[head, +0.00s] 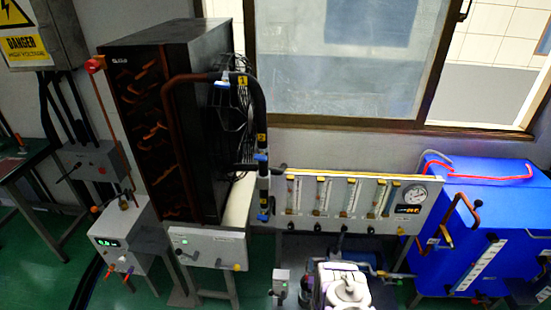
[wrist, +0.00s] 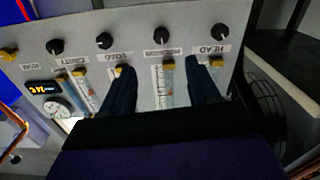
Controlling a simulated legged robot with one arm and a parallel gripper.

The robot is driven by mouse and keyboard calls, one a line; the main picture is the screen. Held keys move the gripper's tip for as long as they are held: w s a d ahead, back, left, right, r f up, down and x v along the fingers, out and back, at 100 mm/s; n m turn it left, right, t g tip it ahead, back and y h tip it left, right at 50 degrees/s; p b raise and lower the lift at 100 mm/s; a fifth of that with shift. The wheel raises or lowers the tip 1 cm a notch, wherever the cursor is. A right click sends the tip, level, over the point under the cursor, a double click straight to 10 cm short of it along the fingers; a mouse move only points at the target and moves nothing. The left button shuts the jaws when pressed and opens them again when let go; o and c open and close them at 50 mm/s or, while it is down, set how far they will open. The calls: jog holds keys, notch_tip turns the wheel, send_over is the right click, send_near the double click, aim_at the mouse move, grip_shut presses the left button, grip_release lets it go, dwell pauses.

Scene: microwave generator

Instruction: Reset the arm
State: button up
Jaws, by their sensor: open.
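My gripper (wrist: 160,66) shows in the wrist view as two dark fingers held apart, with nothing between them. The fingers reach over the face of a grey flow-meter panel (wrist: 135,35), which appears upside down there. Labels, black knobs and clear gauge tubes with yellow fittings show around the fingertips; contact with the panel cannot be told. In the head view the same panel (head: 300,224) stands at the centre right. A white part of my arm (head: 345,287) shows at the bottom, below the panel. The fingers are not clear in the head view.
A tall black rack (head: 170,120) with copper coils and a thick hose stands left of the panel. A blue tank (head: 505,225) with copper pipes stands at the right. A grey control box (head: 208,248) sits below the rack. Green floor (head: 250,285) shows between.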

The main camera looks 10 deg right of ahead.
jog(key=w+a+r+g+y, duration=0.1)
jog(key=w+a+r+g, duration=0.1)
jog(key=w+r, duration=0.4)
jog(key=w+a+r+g+y, duration=0.1)
jog(key=w+r+g, duration=0.2)
jog(key=r, duration=0.5)
jog(key=s+a+r+n+g+y, duration=0.1)
jog(key=s+a+r+g, duration=0.2)
jog(key=r, duration=0.5)
jog(key=s+a+r+g+y, duration=0.1)
jog(key=s+a+r+g, duration=0.1)
jog(key=s+a+r, duration=0.45)
jog(key=s+a+r+g+y, duration=0.1)
jog(key=s+r+g, duration=0.1)
jog(key=s+r, duration=0.65)
jog(key=s+a+r+g, duration=0.25)
jog(key=s+r, duration=0.35)
jog(key=s, duration=0.6)
jog(key=s+r+g, duration=0.2)
jog(key=s+r, duration=0.1)
jog(key=s, duration=0.9)
jog(key=s+a+r+n+g, duration=0.1)
jog(key=s+r+g, duration=0.1)
jog(key=s, duration=1.1)
jog(key=shift+a+r+g, duration=0.3)
jog(key=shift+r+g, duration=0.05)
jog(key=shift+r, duration=0.05)
